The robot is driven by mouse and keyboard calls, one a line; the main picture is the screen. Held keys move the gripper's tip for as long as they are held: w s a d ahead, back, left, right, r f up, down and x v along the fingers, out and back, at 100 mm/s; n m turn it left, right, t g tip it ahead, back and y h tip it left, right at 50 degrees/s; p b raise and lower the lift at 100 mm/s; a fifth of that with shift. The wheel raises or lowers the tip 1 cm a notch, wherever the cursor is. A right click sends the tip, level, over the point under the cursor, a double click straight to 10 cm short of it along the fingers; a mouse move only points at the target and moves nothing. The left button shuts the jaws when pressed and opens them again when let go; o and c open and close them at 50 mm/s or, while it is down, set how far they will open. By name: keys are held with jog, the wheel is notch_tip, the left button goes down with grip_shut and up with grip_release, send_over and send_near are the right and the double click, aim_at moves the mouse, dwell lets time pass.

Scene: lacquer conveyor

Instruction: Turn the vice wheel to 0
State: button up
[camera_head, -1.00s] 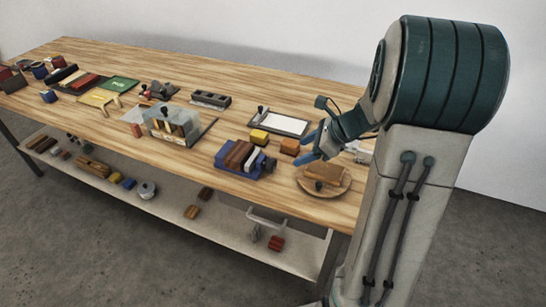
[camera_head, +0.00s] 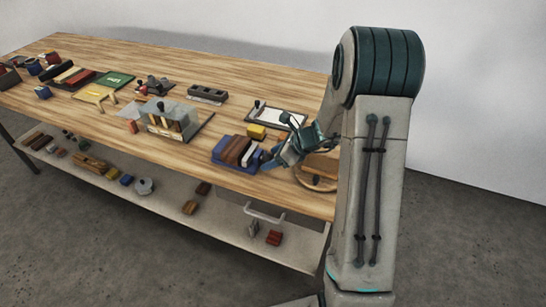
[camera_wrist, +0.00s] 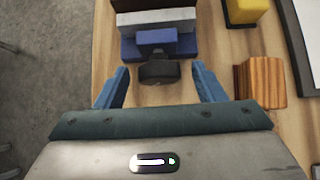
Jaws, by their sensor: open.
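The vice (camera_head: 224,151) is a blue block with brown and white pieces across it, near the front edge of the table. In the wrist view its blue end (camera_wrist: 183,46) faces me, with a dark round wheel (camera_wrist: 159,73) sticking out. My gripper (camera_wrist: 160,86) is open, with one blue finger on each side of the wheel and a visible gap to it on both sides. In the head view my gripper (camera_head: 274,158) is just right of the vice, and the wheel is hidden there. I cannot read any mark on the wheel.
A yellow block (camera_head: 256,132) sits behind the vice. A wooden block (camera_wrist: 262,82) is close to the right finger. A round wooden board (camera_head: 316,182) lies right of my gripper. A clear-fronted box (camera_head: 170,118) stands further left.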

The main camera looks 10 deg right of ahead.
jog(key=shift+w+a+f, duration=0.1)
jog(key=shift+a+f, duration=0.05)
jog(key=shift+a, duration=0.05)
jog(key=c, duration=1)
jog(key=shift+f+b, duration=0.2)
jog(key=shift+b, duration=0.5)
